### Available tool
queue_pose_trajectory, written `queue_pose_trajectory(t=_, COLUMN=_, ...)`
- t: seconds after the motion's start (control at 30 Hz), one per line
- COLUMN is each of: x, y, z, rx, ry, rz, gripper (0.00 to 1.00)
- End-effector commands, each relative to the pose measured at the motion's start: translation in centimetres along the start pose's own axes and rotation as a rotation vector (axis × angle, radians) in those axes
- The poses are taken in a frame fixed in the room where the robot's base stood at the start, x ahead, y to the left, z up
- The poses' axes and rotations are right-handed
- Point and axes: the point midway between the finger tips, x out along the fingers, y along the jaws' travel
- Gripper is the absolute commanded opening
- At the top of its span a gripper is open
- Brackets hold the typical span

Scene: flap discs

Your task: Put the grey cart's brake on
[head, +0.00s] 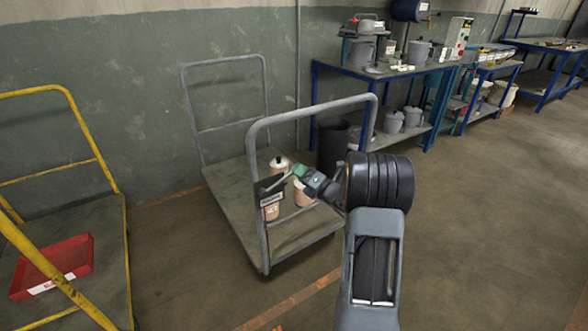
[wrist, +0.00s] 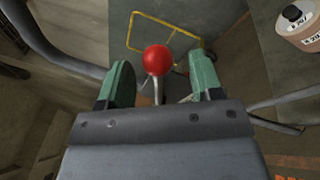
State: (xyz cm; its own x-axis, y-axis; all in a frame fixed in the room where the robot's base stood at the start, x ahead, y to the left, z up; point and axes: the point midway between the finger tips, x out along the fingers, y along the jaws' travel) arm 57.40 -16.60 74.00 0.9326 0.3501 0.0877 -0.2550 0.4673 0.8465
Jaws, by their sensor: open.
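The grey cart (head: 228,190) stands in the middle of the head view, with an upright tube frame at each end. A small dark bracket (head: 270,188) with a label sits at its near frame, and a thin pale lever rises from it toward my gripper (head: 297,172). In the wrist view the lever ends in a red ball knob (wrist: 158,59). My gripper (wrist: 160,85) is open there, its teal fingers on either side of the knob, with visible gaps. In the head view the knob is hidden by the gripper.
Several canisters (head: 303,192) stand on the grey cart beside my gripper; one (wrist: 303,35) shows in the wrist view. A yellow cart (head: 115,230) with a red tray (head: 75,255) is at left. A dark bin (head: 332,147) and blue workbench (head: 345,70) stand behind. Floor at right is clear.

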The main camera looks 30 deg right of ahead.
Motion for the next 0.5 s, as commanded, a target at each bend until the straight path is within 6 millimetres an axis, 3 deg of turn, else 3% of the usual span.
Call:
queue_pose_trajectory(t=0.2, x=-4.7, y=0.0, z=0.1, rx=0.001, ry=-0.004, rz=-0.004, gripper=0.59)
queue_pose_trajectory(t=0.5, x=-8.6, y=0.0, z=0.0, rx=0.001, ry=-0.001, rz=-0.002, gripper=0.59)
